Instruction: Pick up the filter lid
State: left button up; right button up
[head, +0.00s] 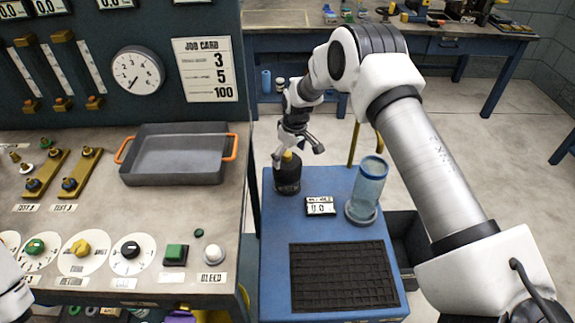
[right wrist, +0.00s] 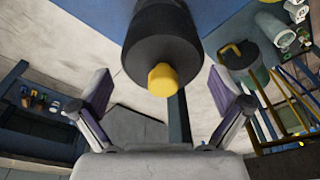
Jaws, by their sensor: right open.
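A black round filter body (head: 287,180) stands on the blue cart, with a dark lid and a small yellow knob (head: 286,155) on top. In the right wrist view the black lid (right wrist: 160,48) and its yellow knob (right wrist: 162,77) show large, at the top centre. My right gripper (head: 298,153) is open around the top of the filter in the head view. In the right wrist view its fingers (right wrist: 160,95) are spread to either side of the knob, with nothing held. Whether either finger touches is unclear. My left gripper is out of view.
The blue cart (head: 262,270) also holds a small display (head: 320,206), a clear blue cylinder (head: 369,180) and a black grid mat (head: 343,277). A grey tray (head: 178,160) with orange handles lies on the bench to the left. A dark bin (head: 405,235) stands right of the cart.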

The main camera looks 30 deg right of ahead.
aim_at(287, 162)
jog(key=f, duration=0.3)
jog(key=shift+w+a, duration=0.2)
jog(key=shift+a, duration=0.05)
jog(key=c, duration=1)
notch_tip(287, 162, up, 10)
jog(key=shift+f+b, duration=0.1)
jog(key=shift+b, duration=0.2)
